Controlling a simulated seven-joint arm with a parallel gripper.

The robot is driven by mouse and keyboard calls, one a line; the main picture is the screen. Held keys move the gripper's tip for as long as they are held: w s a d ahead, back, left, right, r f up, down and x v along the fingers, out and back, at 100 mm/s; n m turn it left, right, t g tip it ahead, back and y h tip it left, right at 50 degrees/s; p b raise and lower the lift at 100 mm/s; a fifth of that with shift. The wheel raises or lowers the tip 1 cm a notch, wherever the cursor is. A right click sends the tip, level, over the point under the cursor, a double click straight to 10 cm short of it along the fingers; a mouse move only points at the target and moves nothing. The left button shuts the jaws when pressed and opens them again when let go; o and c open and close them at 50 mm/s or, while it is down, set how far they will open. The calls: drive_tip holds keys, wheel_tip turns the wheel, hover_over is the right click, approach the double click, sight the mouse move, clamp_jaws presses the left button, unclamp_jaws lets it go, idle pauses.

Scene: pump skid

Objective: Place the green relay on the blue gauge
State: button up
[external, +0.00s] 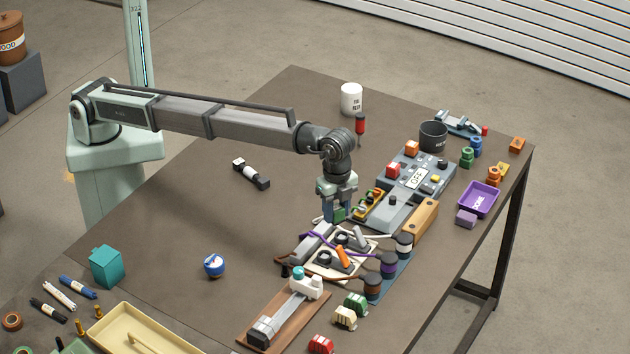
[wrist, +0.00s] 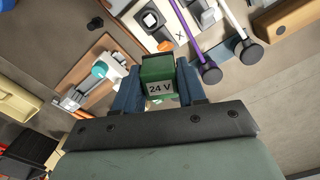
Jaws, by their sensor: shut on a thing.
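The green relay (wrist: 157,68), a block with a "24 V" label, is between the two blue fingers of my gripper (wrist: 158,82) in the wrist view. My gripper (external: 336,212) is shut on it. In the external view the relay (external: 339,214) shows only in part at the fingertips, just behind the cable panel; I cannot tell its exact height. The blue gauge (external: 214,265), round with a white face or band, sits alone on the brown table, left of and nearer the camera than my gripper. I cannot make it out in the wrist view.
The cable panel (external: 322,268) with knobs and plugs is just in front of my gripper. A wooden board with a white clamp (external: 306,286) is nearer. A teal box (external: 106,267) and a cream tray (external: 125,325) stand left. The table around the gauge is clear.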

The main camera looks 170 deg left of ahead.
drive_tip(key=w+d+m, duration=0.1)
drive_tip(key=w+d, duration=0.3)
drive_tip(key=d, duration=0.8)
drive_tip(key=m, duration=0.3)
hover_over(214, 261)
drive_tip(key=f, duration=0.1)
drive_tip(key=shift+f, duration=4.7)
drive_tip(key=shift+f, duration=0.1)
drive_tip(key=o, duration=1.1)
wheel_tip(214, 261, up, 12)
drive_tip(key=shift+r, duration=0.15)
